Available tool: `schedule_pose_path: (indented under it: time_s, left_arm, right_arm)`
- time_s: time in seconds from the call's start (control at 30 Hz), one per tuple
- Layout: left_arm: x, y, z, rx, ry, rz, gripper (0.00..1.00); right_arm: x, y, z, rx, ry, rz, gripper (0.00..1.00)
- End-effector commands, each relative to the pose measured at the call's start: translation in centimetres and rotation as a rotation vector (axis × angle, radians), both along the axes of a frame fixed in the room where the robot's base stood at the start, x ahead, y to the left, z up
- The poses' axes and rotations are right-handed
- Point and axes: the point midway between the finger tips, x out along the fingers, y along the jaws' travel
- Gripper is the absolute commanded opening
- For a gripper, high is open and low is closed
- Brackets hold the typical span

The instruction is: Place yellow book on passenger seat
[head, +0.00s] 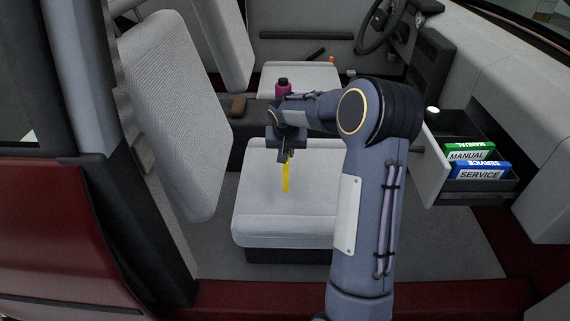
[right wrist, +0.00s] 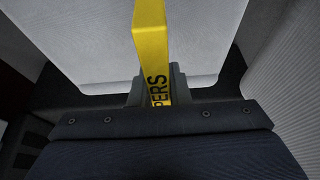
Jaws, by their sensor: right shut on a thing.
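The yellow book (head: 287,176) hangs edge-on from my right gripper (head: 286,155), over the passenger seat cushion (head: 270,222). The right wrist view shows the yellow book (right wrist: 151,40) with dark letters on its spine, gripped between the fingers (right wrist: 155,92). The grey cushion (right wrist: 90,40) lies beyond it in that view. I cannot tell whether the book's lower end touches the cushion. My right arm hides the cushion's right part. My left gripper is not in view.
The passenger backrest (head: 175,105) stands to the left of the cushion. An open drawer (head: 440,185) at the right holds a green manual (head: 468,153) and a blue service book (head: 482,171). A magenta bottle (head: 283,88) and brown object (head: 238,106) are behind the cushion.

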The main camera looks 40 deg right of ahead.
Motion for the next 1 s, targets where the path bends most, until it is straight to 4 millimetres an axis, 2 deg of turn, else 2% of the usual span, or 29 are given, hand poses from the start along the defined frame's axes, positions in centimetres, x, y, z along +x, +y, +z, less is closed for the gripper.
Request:
schedule_pose_path:
  time_s: [0.03,0.13,0.37,0.57,0.93,0.97,1.0]
  left_arm:
    - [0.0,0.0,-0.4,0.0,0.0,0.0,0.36]
    - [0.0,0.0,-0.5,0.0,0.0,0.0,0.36]
    - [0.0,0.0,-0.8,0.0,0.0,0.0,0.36]
    - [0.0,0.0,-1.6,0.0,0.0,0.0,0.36]
    - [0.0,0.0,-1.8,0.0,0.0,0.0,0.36]
    - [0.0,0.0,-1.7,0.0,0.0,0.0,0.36]
    - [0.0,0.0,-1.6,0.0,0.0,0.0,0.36]
  right_arm:
    - [0.6,-0.3,-1.0,0.0,-0.002,-0.001,0.0]
    - [1.5,-0.6,-1.9,-0.001,-0.003,0.001,0.0]
    - [2.3,-1.1,-3.1,-0.001,-0.002,0.0,0.0]
    - [2.5,-1.1,-6.1,0.0,-0.001,0.0,0.0]
    - [2.6,-1.1,-6.6,-0.001,-0.003,0.0,0.0]
    - [2.5,-1.1,-6.4,-0.001,-0.003,0.0,0.2]
    - [2.5,-1.1,-6.4,-0.001,-0.003,0.0,0.25]
